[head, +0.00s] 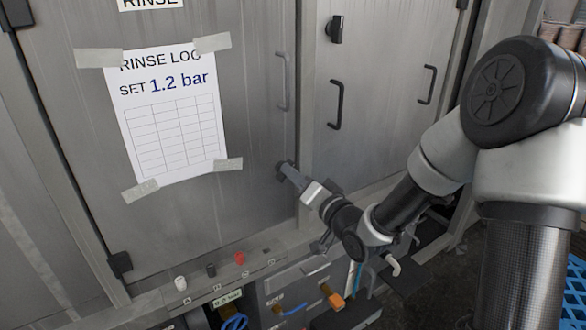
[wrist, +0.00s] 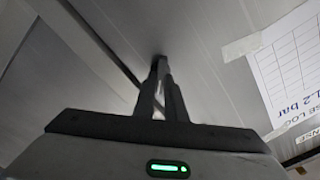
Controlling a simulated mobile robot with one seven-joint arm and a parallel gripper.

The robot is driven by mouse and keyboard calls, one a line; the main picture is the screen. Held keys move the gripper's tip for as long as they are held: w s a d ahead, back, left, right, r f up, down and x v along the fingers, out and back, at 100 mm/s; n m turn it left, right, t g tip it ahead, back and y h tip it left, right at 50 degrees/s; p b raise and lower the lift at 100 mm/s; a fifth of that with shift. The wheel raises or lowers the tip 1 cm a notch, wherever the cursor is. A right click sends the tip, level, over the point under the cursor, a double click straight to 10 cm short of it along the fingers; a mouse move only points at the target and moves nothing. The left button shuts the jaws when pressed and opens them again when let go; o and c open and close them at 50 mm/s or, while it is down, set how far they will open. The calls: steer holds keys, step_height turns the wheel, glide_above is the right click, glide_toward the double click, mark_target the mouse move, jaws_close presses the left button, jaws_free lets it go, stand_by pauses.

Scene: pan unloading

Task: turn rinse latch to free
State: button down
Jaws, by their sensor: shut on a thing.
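The rinse latch (head: 280,167) is a small dark piece at the lower right edge of the grey metal door with the "RINSE" label (head: 150,3). My gripper (head: 289,173) is at it in the head view, reaching in from the lower right, and its fingers cover most of the latch. In the wrist view the two fingers of my gripper (wrist: 161,80) are close together on the dark latch (wrist: 159,60). Most of the latch is hidden there too, so its angle is not clear. The door looks closed.
A taped rinse log sheet (head: 170,115) is on the door. A grey handle (head: 283,80) is above the latch. The neighbouring door has black handles (head: 337,105) and a dark latch (head: 335,30). Below is a ledge with small knobs (head: 240,259), with hoses and fittings (head: 336,300) under it.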

steer(key=shift+w+m+p, duration=0.1)
steer(key=shift+m+p, duration=2.45)
steer(key=shift+m, duration=1.75)
steer(key=shift+f, duration=0.1)
steer(key=c, duration=1.8)
jaws_free()
steer(key=shift+f, duration=0.1)
steer(key=p+v, duration=0.7)
steer(key=v, duration=1)
steer(key=shift+d+p, duration=0.2)
steer(key=shift+p, duration=0.15)
